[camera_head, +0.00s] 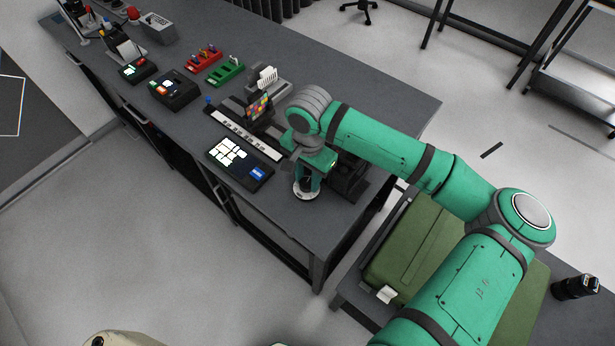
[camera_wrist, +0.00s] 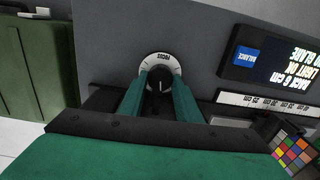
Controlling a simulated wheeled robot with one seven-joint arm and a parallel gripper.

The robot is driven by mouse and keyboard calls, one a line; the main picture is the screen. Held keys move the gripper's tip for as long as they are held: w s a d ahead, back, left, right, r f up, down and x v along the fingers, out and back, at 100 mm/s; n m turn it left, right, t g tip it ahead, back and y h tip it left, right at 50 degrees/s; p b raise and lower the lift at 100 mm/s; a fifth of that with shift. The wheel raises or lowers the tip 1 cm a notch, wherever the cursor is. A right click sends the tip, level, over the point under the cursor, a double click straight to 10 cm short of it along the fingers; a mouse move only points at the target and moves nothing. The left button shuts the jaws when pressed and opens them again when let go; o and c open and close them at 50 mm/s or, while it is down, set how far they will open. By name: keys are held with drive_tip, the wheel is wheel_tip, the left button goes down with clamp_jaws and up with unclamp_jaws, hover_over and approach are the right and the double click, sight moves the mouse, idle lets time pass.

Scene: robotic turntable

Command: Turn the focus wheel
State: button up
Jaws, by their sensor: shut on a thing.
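The focus wheel is a round white dial marked "FOCUS" (camera_wrist: 160,63) with a dark knob (camera_wrist: 159,84) at its middle. It lies on the grey bench near its front right corner; in the head view the white dial (camera_head: 306,188) shows under my gripper. My gripper (camera_wrist: 159,90) points down at the dial, its two green fingers on either side of the dark knob and shut on it. In the head view my gripper (camera_head: 308,176) stands over the dial and hides part of it. The knob's lower part is hidden between the fingers.
A black panel with a lit screen (camera_head: 240,158) lies left of the dial. A white ruler strip (camera_head: 246,136) and a colour checker card (camera_head: 259,106) are behind it. A dark block (camera_head: 349,178) stands right of the dial. A green case (camera_head: 425,240) is beside the bench.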

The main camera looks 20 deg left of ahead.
drive_tip(key=n, duration=0.3)
drive_tip(key=shift+s+a+n, duration=0.1)
drive_tip(key=shift+a+n, duration=0.05)
drive_tip(key=shift+n, duration=2.05)
drive_tip(key=o, duration=1.1)
drive_tip(key=shift+c, duration=0.2)
